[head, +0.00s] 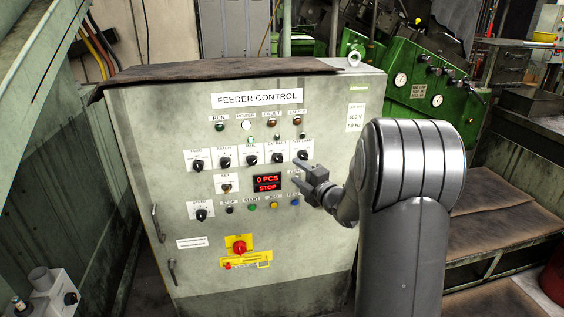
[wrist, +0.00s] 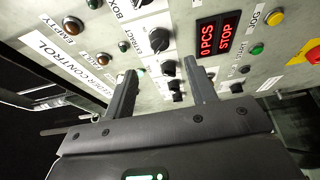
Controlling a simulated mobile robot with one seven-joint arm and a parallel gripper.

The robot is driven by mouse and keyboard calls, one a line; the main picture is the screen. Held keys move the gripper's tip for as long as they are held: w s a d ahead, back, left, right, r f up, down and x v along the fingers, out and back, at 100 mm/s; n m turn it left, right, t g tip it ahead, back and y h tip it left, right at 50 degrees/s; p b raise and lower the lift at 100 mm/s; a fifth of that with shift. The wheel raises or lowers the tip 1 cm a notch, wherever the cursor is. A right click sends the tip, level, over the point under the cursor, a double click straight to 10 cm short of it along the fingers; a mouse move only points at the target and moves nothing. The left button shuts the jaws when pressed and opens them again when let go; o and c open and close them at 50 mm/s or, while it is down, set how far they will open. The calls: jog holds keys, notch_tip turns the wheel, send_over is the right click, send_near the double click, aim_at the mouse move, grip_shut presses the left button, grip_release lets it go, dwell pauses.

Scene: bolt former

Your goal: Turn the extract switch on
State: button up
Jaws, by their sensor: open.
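The extract switch (head: 277,157) is a black rotary knob on a white plate, second from the right in the upper knob row of the grey feeder control panel. It also shows in the wrist view (wrist: 160,40), beyond and between the fingers, near its label. Its exact pointer angle is too small to tell. My gripper (head: 297,176) is open and empty, in front of the panel, below and right of the extract switch in the head view. In the wrist view the two dark fingers (wrist: 160,67) stand apart and appear clear of the knobs.
The box lamp knob (head: 302,154) sits just right of the extract switch; more knobs line up to the left. A red display (head: 267,183) reads 0 PCS, STOP. Push buttons lie below it, and a red emergency knob (head: 239,247) on yellow sits lower.

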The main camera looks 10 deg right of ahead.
aim_at(281, 160)
jog(key=x, duration=0.9)
jog(key=shift+w, duration=0.1)
jog(key=c, duration=1)
